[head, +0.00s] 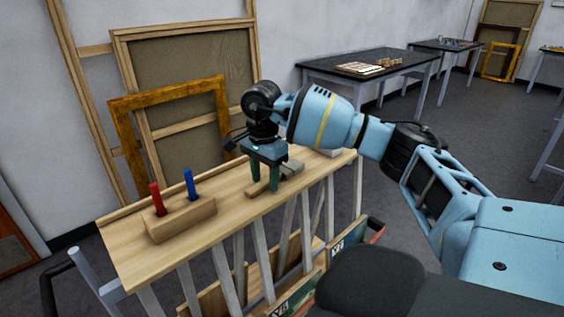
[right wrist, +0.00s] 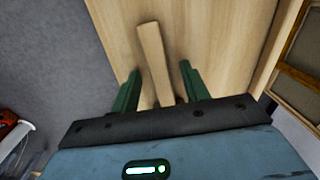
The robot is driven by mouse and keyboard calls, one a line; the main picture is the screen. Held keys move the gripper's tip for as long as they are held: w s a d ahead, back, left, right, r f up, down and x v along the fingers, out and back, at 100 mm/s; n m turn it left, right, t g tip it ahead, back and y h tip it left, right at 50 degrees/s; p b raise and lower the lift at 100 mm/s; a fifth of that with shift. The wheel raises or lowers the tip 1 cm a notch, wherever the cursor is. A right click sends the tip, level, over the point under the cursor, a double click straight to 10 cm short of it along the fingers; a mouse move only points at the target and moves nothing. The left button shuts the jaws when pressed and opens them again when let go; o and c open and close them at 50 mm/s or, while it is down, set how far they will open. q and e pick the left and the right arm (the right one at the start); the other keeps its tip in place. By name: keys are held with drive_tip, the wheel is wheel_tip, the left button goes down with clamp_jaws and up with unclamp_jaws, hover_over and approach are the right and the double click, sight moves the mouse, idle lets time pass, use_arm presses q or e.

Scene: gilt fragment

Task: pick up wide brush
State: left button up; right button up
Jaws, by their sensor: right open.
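A flat light-wood handle, seemingly the wide brush (head: 256,189), lies on the wooden top of the rack. Its other end looks greyish and is partly hidden behind my right gripper. My right gripper (head: 264,178) points down over it with its green fingers apart. In the right wrist view the handle (right wrist: 152,55) runs between the two open fingers of my right gripper (right wrist: 160,72), with a gap on each side. The lower part of the handle is hidden by the gripper body there. My left gripper is not in view.
A wooden block (head: 180,220) holding a red stick (head: 157,200) and a blue stick (head: 190,183) stands left on the rack top (head: 225,200). Frames (head: 185,65) lean on the wall behind. A dark table (head: 385,69) stands farther back.

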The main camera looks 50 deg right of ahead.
drive_tip(key=shift+c, duration=0.6)
clamp_jaws()
drive_tip(key=shift+r, duration=0.15)
